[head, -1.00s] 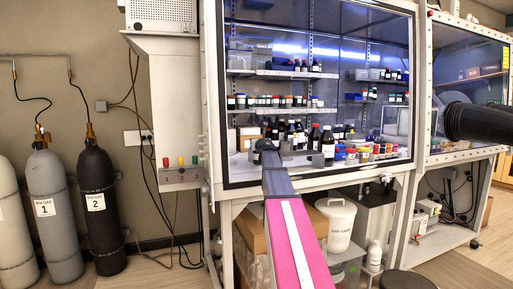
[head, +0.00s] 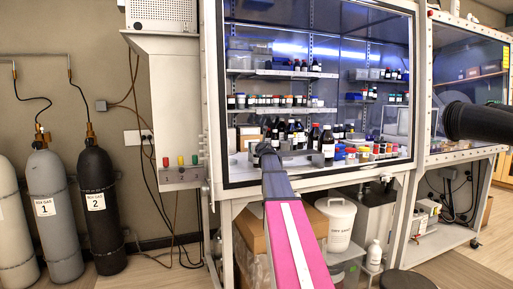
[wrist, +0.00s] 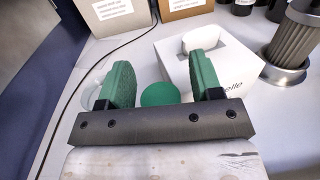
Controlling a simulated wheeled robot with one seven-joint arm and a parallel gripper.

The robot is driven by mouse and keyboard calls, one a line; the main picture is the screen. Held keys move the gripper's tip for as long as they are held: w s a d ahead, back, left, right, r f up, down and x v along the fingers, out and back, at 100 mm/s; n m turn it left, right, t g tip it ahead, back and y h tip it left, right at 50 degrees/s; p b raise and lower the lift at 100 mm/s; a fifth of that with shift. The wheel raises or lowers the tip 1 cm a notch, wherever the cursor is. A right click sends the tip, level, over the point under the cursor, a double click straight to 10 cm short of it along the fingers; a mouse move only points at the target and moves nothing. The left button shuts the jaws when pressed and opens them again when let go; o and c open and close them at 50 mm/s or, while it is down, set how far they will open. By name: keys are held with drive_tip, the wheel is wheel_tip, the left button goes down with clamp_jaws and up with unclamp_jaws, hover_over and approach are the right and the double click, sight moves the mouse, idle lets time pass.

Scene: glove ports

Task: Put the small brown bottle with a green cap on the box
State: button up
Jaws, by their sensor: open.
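In the wrist view my gripper (wrist: 163,72) is open, with one green finger on each side of a round green cap (wrist: 160,94). The cap is seen from above, between the fingers, with gaps showing on both sides. The bottle's brown body is hidden below the cap and behind the gripper's dark bar. A white box (wrist: 238,72) with dark lettering stands just beyond and to the right, partly covered by the right finger. In the head view my arm reaches into the glove box, and the small bottle cannot be made out there.
A clear glass item (wrist: 95,88) shows behind the left finger. A grey ribbed cylinder (wrist: 294,36) stands right of the box. Labelled cartons (wrist: 112,14) and dark bottles (wrist: 242,6) stand at the back. A black cable crosses the floor at left.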

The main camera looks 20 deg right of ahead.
drive_tip(key=s, duration=1.2)
drive_tip(key=shift+a, duration=0.25)
